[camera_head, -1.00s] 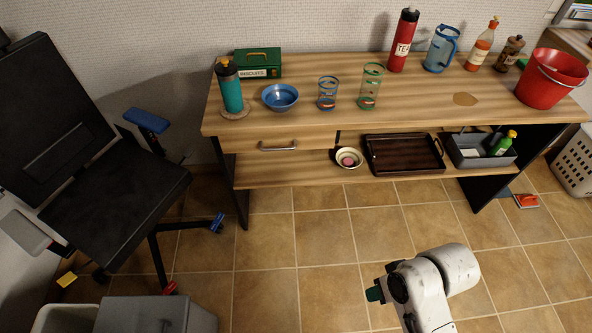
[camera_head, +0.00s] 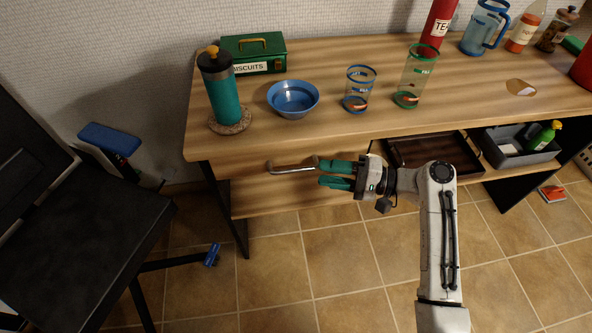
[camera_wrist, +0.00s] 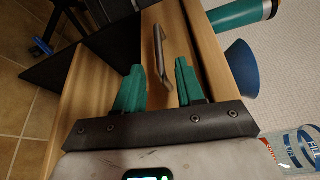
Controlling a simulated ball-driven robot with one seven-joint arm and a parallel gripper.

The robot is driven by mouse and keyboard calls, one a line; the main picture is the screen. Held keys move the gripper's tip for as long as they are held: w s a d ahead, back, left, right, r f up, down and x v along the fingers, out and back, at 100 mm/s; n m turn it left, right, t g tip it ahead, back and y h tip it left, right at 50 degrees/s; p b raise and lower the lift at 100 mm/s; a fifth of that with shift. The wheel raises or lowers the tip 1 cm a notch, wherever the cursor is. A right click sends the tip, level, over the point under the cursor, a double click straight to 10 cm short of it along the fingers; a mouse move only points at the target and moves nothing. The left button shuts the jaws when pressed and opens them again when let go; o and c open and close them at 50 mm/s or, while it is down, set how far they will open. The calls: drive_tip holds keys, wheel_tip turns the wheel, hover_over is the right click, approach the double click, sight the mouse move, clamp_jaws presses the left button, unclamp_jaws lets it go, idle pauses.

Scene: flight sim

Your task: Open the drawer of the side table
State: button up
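The side table (camera_head: 300,138) has a light wooden top, with the drawer (camera_head: 238,170) under its left part. The drawer looks shut in the head view. Its metal bar handle (camera_head: 290,169) sticks out from the front. My gripper (camera_head: 321,173) has green fingers and is at the right end of the handle, pointing left along the front. In the wrist view, my gripper (camera_wrist: 160,68) is open, and the handle (camera_wrist: 160,56) shows between and beyond the fingertips. I cannot tell if a finger touches it.
A teal flask (camera_head: 223,100), blue bowl (camera_head: 292,98) and glasses (camera_head: 359,92) stand on the top above the drawer. A dark tray (camera_head: 432,153) lies on the shelf to the right. A black chair (camera_head: 80,245) stands at the left. The floor in front is clear.

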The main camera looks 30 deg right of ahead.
sight(296, 170)
drive_tip(key=x, duration=0.8)
drive_tip(key=shift+a+b, duration=0.15)
drive_tip(key=shift+b, duration=0.25)
drive_tip(key=shift+c, duration=0.3)
drive_tip(key=shift+f, duration=0.1)
clamp_jaws()
